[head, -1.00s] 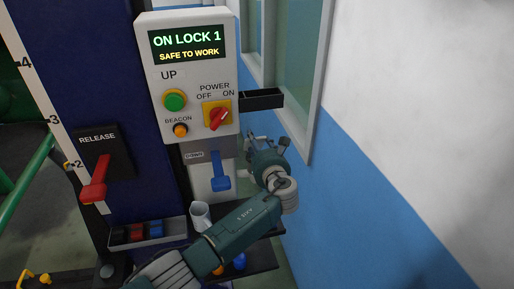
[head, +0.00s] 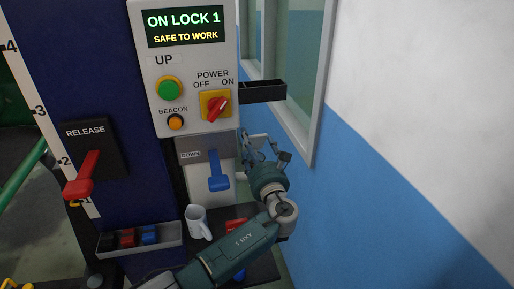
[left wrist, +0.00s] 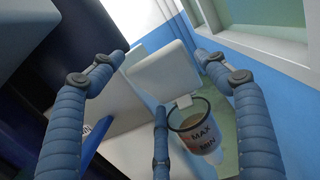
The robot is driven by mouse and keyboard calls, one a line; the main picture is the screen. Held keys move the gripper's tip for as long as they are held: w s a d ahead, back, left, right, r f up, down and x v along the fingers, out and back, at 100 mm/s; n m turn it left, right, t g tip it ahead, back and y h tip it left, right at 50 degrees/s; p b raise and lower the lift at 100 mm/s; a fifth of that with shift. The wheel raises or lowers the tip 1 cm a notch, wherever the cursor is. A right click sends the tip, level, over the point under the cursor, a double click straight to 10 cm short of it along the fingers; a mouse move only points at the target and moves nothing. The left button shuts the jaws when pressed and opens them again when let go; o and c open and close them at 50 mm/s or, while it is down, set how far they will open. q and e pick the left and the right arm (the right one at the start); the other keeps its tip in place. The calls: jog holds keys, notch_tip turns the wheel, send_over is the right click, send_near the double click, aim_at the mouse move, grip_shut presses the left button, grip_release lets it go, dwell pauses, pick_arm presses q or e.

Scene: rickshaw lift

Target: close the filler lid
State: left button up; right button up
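In the left wrist view the filler lid (left wrist: 160,68) is a white square flap. It stands open, tilted up on a small hinge at the rim of a clear filler pot (left wrist: 201,135) marked MAX and MIN, with brownish fluid inside. My left gripper (head: 262,148) is beside the white pump housing in the head view, its fingers apart and empty. In the left wrist view its fingers spread around the lid, with one in front of the pot. I cannot tell whether any touches the lid. The lid and pot are largely hidden behind the gripper in the head view. My right gripper is out of view.
A control panel (head: 187,60) reads ON LOCK 1. A blue lever (head: 217,172), red release lever (head: 85,175), mug (head: 196,220) and parts tray (head: 140,240) are nearby. A black bracket (head: 263,92) juts out above the gripper. The blue-white wall (head: 400,190) is to the right.

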pick_arm(q)
jog(key=shift+s+d+f, duration=0.1)
jog(key=shift+s+d, duration=0.4)
jog(key=shift+s, duration=0.05)
jog(key=v, duration=0.6)
jog(key=shift+s+a, duration=0.15)
jog(key=shift+s, duration=0.35)
jog(key=shift+f, duration=0.1)
